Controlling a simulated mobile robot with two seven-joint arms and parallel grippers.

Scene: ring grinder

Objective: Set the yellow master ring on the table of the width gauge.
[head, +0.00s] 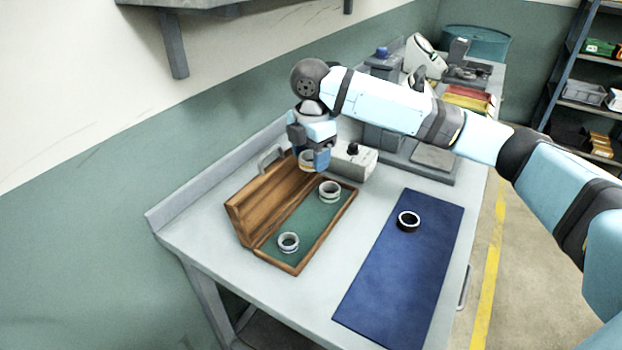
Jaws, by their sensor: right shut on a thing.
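My right gripper (309,160) is shut on the yellow master ring (306,160), held over the far end of the wooden case. The fingers hide part of the ring. A grey device with an upright column and a flat base plate (433,157) stands on the bench to the right, partly hidden by my right arm; it looks like the width gauge. My left gripper is out of view.
The open wooden case (294,267) holds two steel rings (330,191) (288,242) on green lining. A grey box with a black knob (353,160) stands beside the gripper. A dark-rimmed ring (408,221) lies on the blue mat (395,275).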

